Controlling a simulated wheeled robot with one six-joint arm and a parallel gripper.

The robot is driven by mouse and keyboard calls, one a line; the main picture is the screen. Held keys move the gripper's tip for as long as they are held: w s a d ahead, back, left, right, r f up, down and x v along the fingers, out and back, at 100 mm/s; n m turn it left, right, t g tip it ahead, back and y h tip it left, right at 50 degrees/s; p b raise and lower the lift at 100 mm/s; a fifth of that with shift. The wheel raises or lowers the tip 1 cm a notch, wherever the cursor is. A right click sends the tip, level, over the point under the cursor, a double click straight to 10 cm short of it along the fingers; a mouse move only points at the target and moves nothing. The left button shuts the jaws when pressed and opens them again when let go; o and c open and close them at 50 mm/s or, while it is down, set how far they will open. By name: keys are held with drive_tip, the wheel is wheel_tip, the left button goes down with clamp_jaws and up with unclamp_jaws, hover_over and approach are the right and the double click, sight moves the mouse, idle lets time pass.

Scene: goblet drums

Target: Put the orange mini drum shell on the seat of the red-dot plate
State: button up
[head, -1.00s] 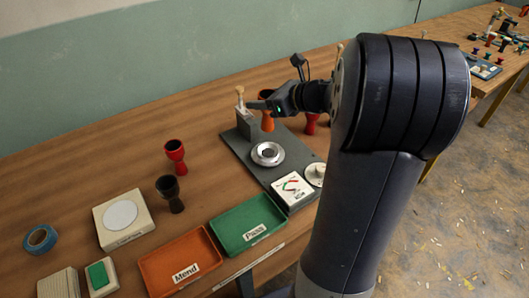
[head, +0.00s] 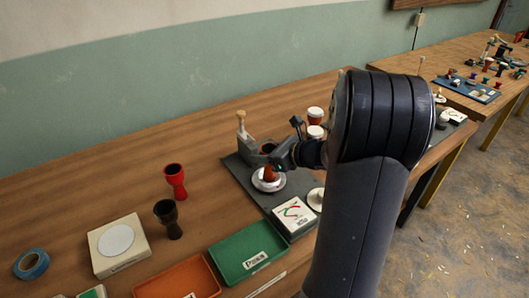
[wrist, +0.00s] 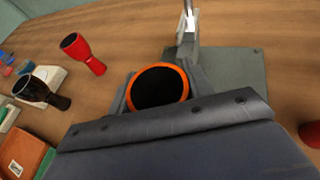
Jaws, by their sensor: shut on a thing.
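The orange mini drum shell (head: 270,175) is upright in my gripper (head: 274,164), at the round metal seat (head: 282,186) on the dark grey plate (head: 244,178). I cannot tell whether its foot touches the seat. In the wrist view its orange rim (wrist: 186,80) rings a dark opening between the fingers of my gripper (wrist: 158,95); the seat is hidden below it. No red dot on the plate can be made out clearly.
A wooden-knobbed lever (head: 241,122) stands at the plate's back left, with a gauge (head: 294,215) at its front. A red goblet (head: 175,180), black goblet (head: 168,217), green tray (head: 248,250) and orange tray (head: 180,281) lie left and front. White-topped drums (head: 315,115) stand behind.

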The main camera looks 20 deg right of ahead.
drive_tip(key=shift+f, duration=0.2)
drive_tip(key=o, duration=1)
drive_tip(key=shift+r, duration=0.2)
drive_tip(key=shift+s+d+r, duration=0.15)
drive_tip(key=shift+s+d, duration=0.05)
drive_tip(key=v, duration=1.1)
drive_tip(key=shift+s+d+p, duration=0.1)
drive_tip(key=shift+s+p, duration=0.1)
drive_tip(key=shift+p, duration=0.2)
